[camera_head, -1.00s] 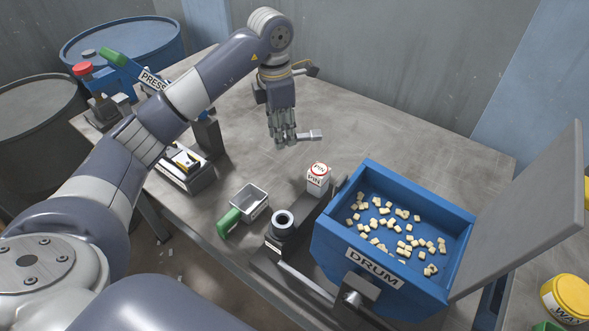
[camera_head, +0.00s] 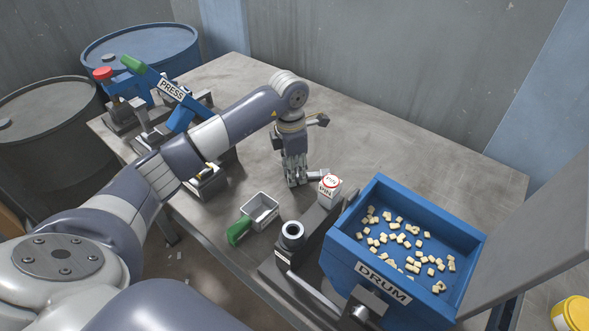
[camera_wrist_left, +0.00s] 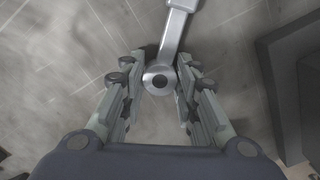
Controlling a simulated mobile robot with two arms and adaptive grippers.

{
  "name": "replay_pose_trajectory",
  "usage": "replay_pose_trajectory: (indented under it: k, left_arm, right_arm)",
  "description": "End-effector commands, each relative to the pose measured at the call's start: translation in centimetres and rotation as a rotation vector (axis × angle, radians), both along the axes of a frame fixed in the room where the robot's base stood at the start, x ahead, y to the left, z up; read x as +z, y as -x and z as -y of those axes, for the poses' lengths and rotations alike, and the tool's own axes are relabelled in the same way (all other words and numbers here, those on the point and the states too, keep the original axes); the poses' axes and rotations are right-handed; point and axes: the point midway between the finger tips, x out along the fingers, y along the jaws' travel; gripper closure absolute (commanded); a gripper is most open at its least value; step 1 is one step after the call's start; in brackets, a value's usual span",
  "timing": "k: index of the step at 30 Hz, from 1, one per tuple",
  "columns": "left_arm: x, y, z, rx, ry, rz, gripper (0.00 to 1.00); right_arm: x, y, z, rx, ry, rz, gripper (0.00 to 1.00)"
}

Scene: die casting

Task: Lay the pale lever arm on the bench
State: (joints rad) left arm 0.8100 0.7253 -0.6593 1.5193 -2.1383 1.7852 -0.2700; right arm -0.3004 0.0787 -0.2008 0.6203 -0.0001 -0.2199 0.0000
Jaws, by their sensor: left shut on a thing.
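My left gripper (camera_head: 297,183) points down low over the middle of the bench (camera_head: 385,140) and is shut on the pale lever arm (camera_head: 318,176). The lever arm sticks out to the right of the fingers, close behind the white PIN box. In the left wrist view, the ringed end of the lever arm (camera_wrist_left: 159,79) lies between the fingers of my left gripper (camera_wrist_left: 160,68), and its bar runs to the top edge. I cannot tell whether the lever arm touches the bench. My right gripper is not in view.
The PIN box (camera_head: 329,189) stands near the fingers. The blue drum bin (camera_head: 352,262) with pale chips is at the right. A metal tray (camera_head: 260,211) with a green handle is in front. The press (camera_head: 172,90) stands at the left. The bench's back right is clear.

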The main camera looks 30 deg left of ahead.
Motion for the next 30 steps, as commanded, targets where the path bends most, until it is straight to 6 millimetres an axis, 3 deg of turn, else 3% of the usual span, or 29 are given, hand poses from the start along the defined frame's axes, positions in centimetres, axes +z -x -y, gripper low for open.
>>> replay_pose_trajectory:
  k: [2, 3, 5, 14, 19, 30]
  left_arm:
    - [-0.3, 0.0, 0.0, 0.0, 0.0, 0.001, 1.0]
    - [-0.2, 0.0, 0.0, 0.0, 0.0, 0.0, 0.64]
    - [-0.2, 0.0, 0.0, 0.0, 0.0, 0.0, 0.51]
    - [-0.2, 0.0, 0.0, 0.0, 0.0, 0.0, 0.51]
    - [0.8, -0.1, 0.0, -0.001, -0.001, 0.004, 0.51]
    - [8.3, 0.2, -0.3, 0.0, -0.001, 0.005, 0.51]
  right_arm:
    - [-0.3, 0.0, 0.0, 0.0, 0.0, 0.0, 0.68]
    - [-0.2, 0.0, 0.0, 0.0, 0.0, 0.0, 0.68]
    - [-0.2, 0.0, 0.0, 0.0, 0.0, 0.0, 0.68]
    - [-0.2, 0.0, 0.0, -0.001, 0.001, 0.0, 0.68]
    - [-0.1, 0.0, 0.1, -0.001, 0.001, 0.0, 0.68]
    - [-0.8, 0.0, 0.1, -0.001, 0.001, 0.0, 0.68]
